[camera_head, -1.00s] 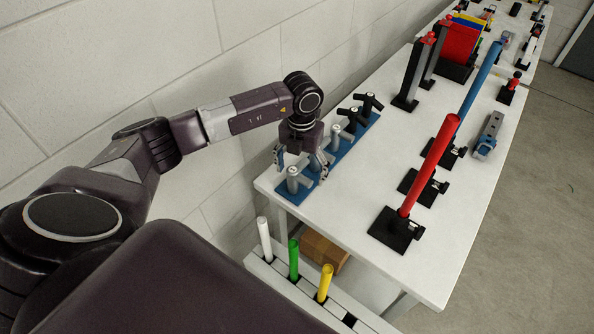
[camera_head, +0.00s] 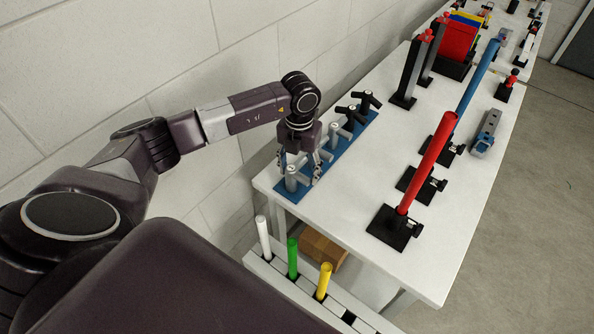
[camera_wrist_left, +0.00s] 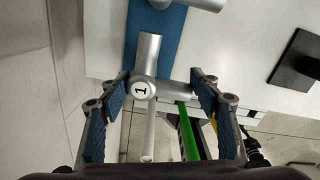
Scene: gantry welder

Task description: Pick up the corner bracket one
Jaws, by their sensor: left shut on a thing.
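The corner bracket one (camera_wrist_left: 143,90) is a grey tubular piece with a "1" on its hub, between the blue-padded fingers of my left gripper (camera_wrist_left: 160,82) in the left wrist view. One finger meets the hub side and the other meets the end of a side tube. In the head view the bracket (camera_head: 291,179) stands at the near end of the blue rack (camera_head: 281,190), and my left gripper (camera_head: 299,167) is shut on it from above. The fingers partly hide it. My right gripper is not in view.
Another grey bracket (camera_head: 333,137) and two black brackets (camera_head: 368,101) stand farther along the rack. Red and blue tubes (camera_head: 434,160) on black bases stand to the right on the white table (camera_head: 350,215). White, green and yellow rods (camera_head: 293,258) stand in a holder in front.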

